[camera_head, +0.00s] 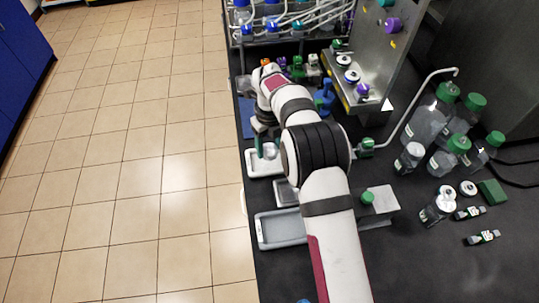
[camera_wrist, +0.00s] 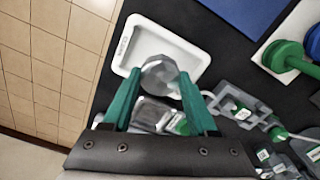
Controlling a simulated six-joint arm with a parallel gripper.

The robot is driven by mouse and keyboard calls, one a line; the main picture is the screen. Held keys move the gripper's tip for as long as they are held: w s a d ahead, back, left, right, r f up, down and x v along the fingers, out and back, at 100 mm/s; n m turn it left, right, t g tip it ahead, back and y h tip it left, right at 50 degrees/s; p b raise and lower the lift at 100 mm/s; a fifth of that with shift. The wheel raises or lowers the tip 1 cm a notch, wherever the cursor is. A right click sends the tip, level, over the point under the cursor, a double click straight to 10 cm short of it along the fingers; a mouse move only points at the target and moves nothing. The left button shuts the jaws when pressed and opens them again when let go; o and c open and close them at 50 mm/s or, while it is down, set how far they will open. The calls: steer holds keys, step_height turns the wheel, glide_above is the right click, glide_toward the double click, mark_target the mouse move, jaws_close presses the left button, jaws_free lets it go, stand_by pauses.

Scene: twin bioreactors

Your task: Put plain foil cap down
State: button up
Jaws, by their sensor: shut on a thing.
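The plain foil cap (camera_wrist: 160,76) is a grey, round, faceted piece between the green fingertips of my gripper (camera_wrist: 161,80) in the wrist view. My gripper is shut on it. A shallow white tray (camera_wrist: 137,50) with small print on its rim lies under and beyond the cap. In the head view my gripper (camera_head: 267,150) is over the white tray (camera_head: 254,168) near the bench's left edge, and the cap (camera_head: 271,151) shows as a small pale spot. I cannot tell whether the cap touches the tray floor.
A larger grey tray (camera_head: 283,243) lies nearer on the bench's left edge. A blue mat (camera_wrist: 255,15) and a green-ended part (camera_wrist: 285,57) lie beyond and right of the white tray. Green-capped bottles (camera_head: 430,122) stand at the right. A metal panel (camera_head: 372,50) rises at the back.

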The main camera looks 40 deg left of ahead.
mark_target(270, 149)
steer(key=shift+f, duration=1.95)
steer(key=shift+f, duration=0.1)
steer(key=o, duration=1.3)
